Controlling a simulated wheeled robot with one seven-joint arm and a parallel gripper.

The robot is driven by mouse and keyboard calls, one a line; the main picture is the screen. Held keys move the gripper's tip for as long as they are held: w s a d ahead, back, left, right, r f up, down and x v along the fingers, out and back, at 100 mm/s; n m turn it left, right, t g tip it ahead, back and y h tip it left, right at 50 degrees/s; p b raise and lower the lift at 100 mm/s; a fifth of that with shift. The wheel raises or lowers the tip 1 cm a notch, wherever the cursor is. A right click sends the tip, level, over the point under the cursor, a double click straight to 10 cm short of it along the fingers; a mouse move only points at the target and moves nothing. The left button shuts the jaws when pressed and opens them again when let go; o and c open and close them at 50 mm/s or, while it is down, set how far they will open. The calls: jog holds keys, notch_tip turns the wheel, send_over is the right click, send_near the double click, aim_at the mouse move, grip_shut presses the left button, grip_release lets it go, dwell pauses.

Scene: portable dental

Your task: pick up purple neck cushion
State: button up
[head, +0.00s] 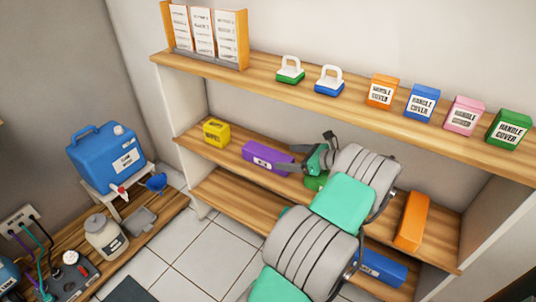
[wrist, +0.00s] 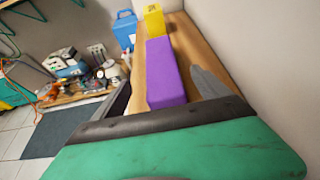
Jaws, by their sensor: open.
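The purple neck cushion (head: 262,157) is a long block lying on the middle shelf, with a small light label on its front. In the wrist view the purple cushion (wrist: 165,72) stretches away from my gripper, between the two fingers. My gripper (head: 280,152) is open at the cushion's right end, one finger at the back and one at the front. In the wrist view the gripper (wrist: 160,85) has a grey finger to the right of the cushion and a dark one to the left. I cannot tell whether either finger touches it.
A yellow box (head: 216,132) stands on the same shelf beyond the cushion's left end. The upper shelf (head: 262,72) runs overhead with several boxes.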

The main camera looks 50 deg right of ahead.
aim_at(271, 153)
jog(key=b+x, duration=0.2)
jog(key=x, duration=0.5)
jog(key=shift+w+d+r, duration=0.1)
jog(key=shift+w+d, duration=0.05)
jog(key=shift+w, duration=0.15)
jog(key=shift+r, duration=0.1)
jog(key=c, duration=1.6)
jog(key=shift+o, duration=0.2)
